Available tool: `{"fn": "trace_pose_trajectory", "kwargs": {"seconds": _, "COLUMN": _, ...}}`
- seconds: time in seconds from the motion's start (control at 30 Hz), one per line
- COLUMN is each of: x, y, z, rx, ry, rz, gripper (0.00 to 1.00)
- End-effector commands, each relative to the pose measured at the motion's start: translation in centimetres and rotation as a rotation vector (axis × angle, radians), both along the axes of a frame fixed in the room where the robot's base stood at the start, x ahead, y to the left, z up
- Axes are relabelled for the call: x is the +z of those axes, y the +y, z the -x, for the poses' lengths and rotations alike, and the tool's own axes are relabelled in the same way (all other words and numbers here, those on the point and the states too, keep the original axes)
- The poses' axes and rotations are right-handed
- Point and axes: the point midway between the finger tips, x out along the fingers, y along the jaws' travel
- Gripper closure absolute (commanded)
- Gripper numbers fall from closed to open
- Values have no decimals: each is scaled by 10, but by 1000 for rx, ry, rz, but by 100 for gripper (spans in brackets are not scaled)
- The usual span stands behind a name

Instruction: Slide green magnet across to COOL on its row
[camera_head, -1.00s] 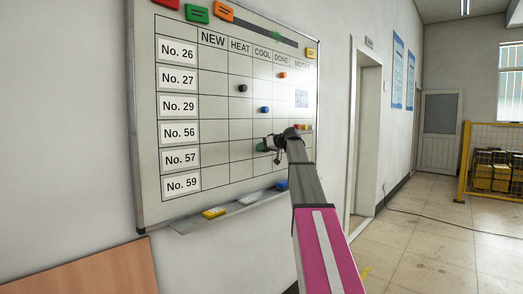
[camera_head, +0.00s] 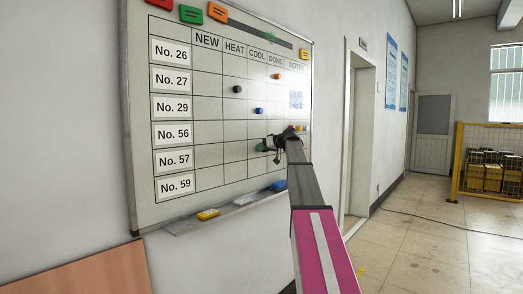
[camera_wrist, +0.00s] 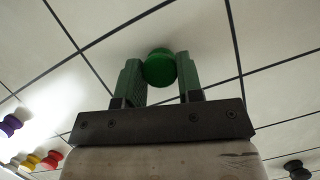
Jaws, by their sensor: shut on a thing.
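The whiteboard (camera_head: 207,117) has a grid with columns NEW, HEAT, COOL, DONE and NOTES. The green magnet (camera_head: 261,147) is in the No. 57 row and appears within the COOL column, partly hidden by my gripper (camera_head: 267,145). In the wrist view the green magnet (camera_wrist: 159,68) sits between the two green fingers of my gripper (camera_wrist: 160,80), which is shut on it. The magnet shows against the board, with a grid line on each side.
A black magnet (camera_head: 237,89) is in HEAT, a blue magnet (camera_head: 258,111) in COOL and an orange magnet (camera_head: 277,76) in DONE, on other rows. A doorway (camera_head: 358,130) is at the right.

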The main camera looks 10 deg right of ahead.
Motion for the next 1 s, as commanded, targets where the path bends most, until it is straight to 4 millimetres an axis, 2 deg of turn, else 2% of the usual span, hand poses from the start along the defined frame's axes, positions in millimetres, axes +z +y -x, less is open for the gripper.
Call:
{"fn": "trace_pose_trajectory", "kwargs": {"seconds": 0.47, "x": 0, "y": 0, "z": -3, "rx": -2, "ry": -2, "rz": 0, "gripper": 88}}
{"fn": "trace_pose_trajectory", "kwargs": {"seconds": 0.5, "x": 0, "y": 0, "z": -3, "rx": -2, "ry": -2, "rz": 0, "gripper": 60}}
{"fn": "trace_pose_trajectory", "kwargs": {"seconds": 0.57, "x": 0, "y": 0, "z": -3, "rx": -2, "ry": -2, "rz": 0, "gripper": 40}}
{"fn": "trace_pose_trajectory", "kwargs": {"seconds": 0.6, "x": 0, "y": 0, "z": -3, "rx": -1, "ry": -1, "rz": 0, "gripper": 36}}
{"fn": "trace_pose_trajectory", "kwargs": {"seconds": 0.87, "x": 0, "y": 0, "z": -1, "rx": -1, "ry": -1, "rz": 0, "gripper": 36}}
{"fn": "trace_pose_trajectory", "kwargs": {"seconds": 1.0, "x": 3, "y": -6, "z": 6, "rx": -1, "ry": -1, "rz": 0, "gripper": 36}}
